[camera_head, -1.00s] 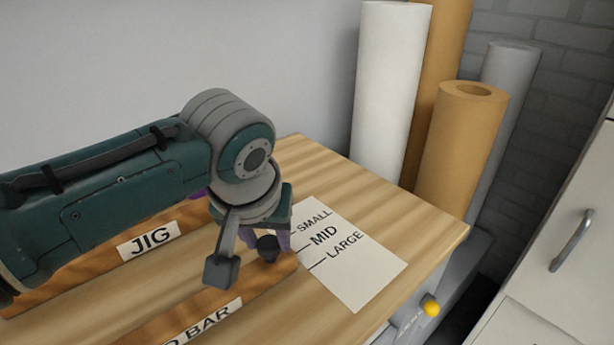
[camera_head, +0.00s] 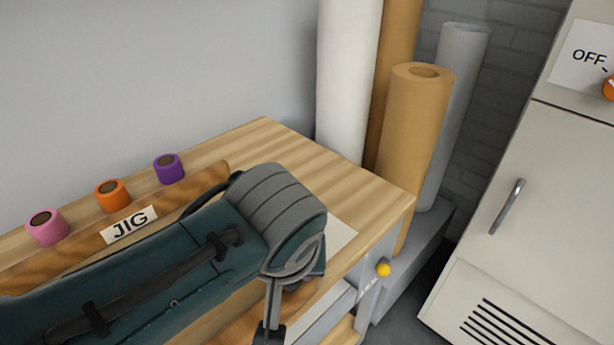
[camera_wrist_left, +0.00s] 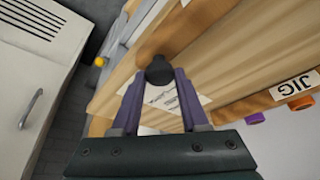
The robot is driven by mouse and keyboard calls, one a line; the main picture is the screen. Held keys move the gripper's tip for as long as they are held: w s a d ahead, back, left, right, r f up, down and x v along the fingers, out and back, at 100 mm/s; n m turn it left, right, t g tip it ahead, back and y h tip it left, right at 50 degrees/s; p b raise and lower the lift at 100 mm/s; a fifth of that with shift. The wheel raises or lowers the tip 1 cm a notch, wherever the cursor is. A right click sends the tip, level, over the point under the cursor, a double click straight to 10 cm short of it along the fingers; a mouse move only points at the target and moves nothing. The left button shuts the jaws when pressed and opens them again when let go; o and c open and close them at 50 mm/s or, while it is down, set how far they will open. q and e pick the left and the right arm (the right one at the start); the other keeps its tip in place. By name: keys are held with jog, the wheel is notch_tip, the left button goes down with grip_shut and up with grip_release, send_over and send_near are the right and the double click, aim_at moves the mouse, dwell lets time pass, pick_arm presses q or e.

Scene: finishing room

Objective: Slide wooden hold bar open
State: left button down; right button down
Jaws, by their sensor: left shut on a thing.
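In the wrist view my left gripper (camera_wrist_left: 160,84) is shut with its purple fingers at a dark round knob (camera_wrist_left: 158,69). The knob stands near one end of the brown wooden hold bar (camera_wrist_left: 187,30). In the head view my left wrist and forearm hide the knob, the fingertips and most of the bar; only brown parts of the bar (camera_head: 235,328) show beyond the arm. The white size card (camera_head: 342,234) is mostly covered by my wrist; part of it also shows between the fingers in the wrist view. My right gripper is not in view.
The JIG strip (camera_head: 85,250) lies along the table's back, with pink (camera_head: 47,228), orange (camera_head: 111,196) and purple (camera_head: 168,169) rolls behind it. Tall rolls (camera_head: 415,130) stand past the table's far end. A cabinet (camera_head: 540,190) is at right. A yellow knob (camera_head: 383,269) sits below the table edge.

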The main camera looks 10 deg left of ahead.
pick_arm(q)
jog(key=shift+d, duration=0.2)
jog(key=shift+c, duration=2.1)
grip_release()
jog(key=shift+s, duration=0.1)
jog(key=p+v, duration=0.4)
jog(key=v, duration=0.5)
jog(key=shift+r, duration=0.4)
jog(key=shift+s, duration=0.2)
